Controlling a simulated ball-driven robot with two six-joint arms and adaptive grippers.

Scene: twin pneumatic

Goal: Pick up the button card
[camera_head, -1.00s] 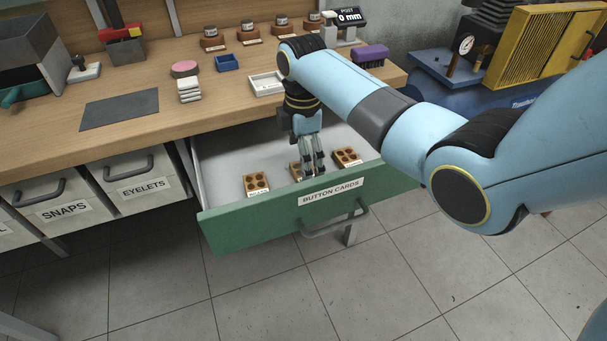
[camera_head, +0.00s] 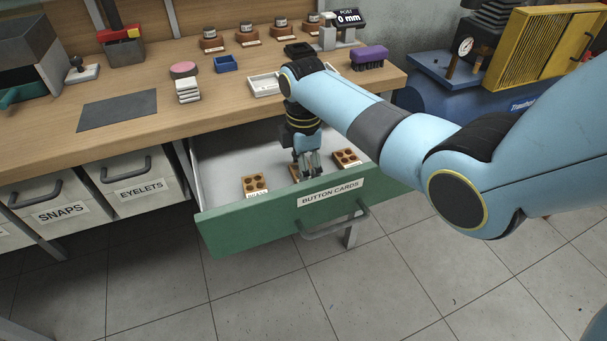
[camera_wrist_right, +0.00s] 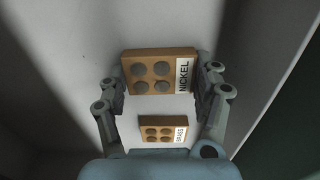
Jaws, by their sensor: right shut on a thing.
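The button card marked NICKEL (camera_wrist_right: 155,72) is a small brown block with dark round buttons and a white label. In the wrist view it sits between my right gripper's fingertips (camera_wrist_right: 160,82), which are shut on its two ends. In the head view my right gripper (camera_head: 307,172) is inside the open drawer, and it mostly hides this middle card (camera_head: 294,173). The card marked BRASS (camera_wrist_right: 160,129) lies apart from the gripper; it is the left card (camera_head: 255,184) in the head view. A third card (camera_head: 346,158) lies to the right. My left gripper is not in view.
The green-fronted drawer (camera_head: 240,226) labelled BUTTON CARDS is pulled out; its front wall stands close to the gripper. The wooden bench (camera_head: 190,117) overhangs the drawer's back. A white tray (camera_head: 264,86) sits near its edge. The drawer floor has free room around the cards.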

